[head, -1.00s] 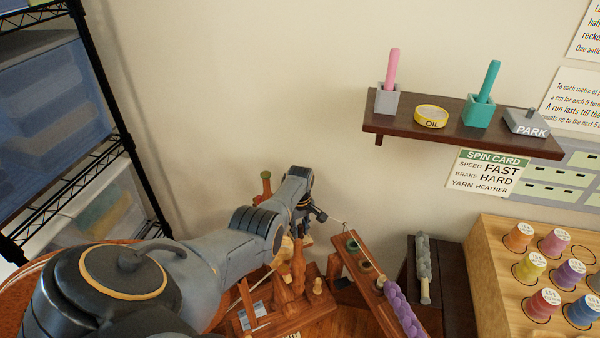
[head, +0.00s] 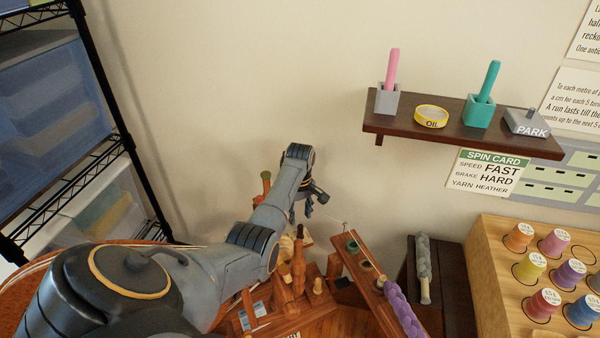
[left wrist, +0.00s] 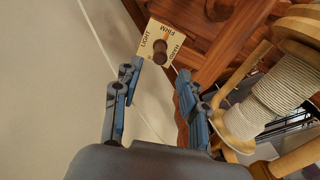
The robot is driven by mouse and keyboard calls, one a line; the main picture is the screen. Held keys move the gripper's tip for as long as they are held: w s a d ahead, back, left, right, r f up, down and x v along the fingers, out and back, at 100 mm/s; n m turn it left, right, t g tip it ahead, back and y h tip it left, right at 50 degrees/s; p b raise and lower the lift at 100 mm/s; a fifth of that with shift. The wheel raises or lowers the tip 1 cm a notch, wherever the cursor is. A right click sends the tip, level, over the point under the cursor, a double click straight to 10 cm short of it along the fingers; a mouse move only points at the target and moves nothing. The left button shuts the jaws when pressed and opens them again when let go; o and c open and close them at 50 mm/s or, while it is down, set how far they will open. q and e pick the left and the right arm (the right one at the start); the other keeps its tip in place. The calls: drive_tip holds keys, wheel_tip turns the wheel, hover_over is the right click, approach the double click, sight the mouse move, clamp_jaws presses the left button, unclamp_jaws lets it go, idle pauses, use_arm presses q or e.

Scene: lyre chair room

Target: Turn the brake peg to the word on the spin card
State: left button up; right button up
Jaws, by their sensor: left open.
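The brake peg (left wrist: 160,48) is a dark brown knob on a cream plate (left wrist: 147,44) in the left wrist view. The plate reads LIGHT, FIRM and HARD around it; I cannot tell surely which word the peg points to. My left gripper (left wrist: 160,78) is open, its two fingers apart on the near side of the peg, with nothing between them. In the head view the left gripper (head: 312,204) hangs over the wooden spinning wheel. The spin card (head: 489,173) on the wall reads SPEED FAST, BRAKE HARD, YARN HEATHER. My right gripper is not in view.
A bobbin of pale yarn (left wrist: 272,100) is close right of the fingers. A dark wall shelf (head: 450,125) and a spool box (head: 490,250) stand right. A black shelving unit (head: 108,110) is at left.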

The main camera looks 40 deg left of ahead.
sight(300, 225)
use_arm(q)
drive_tip(key=shift+r, duration=2.2)
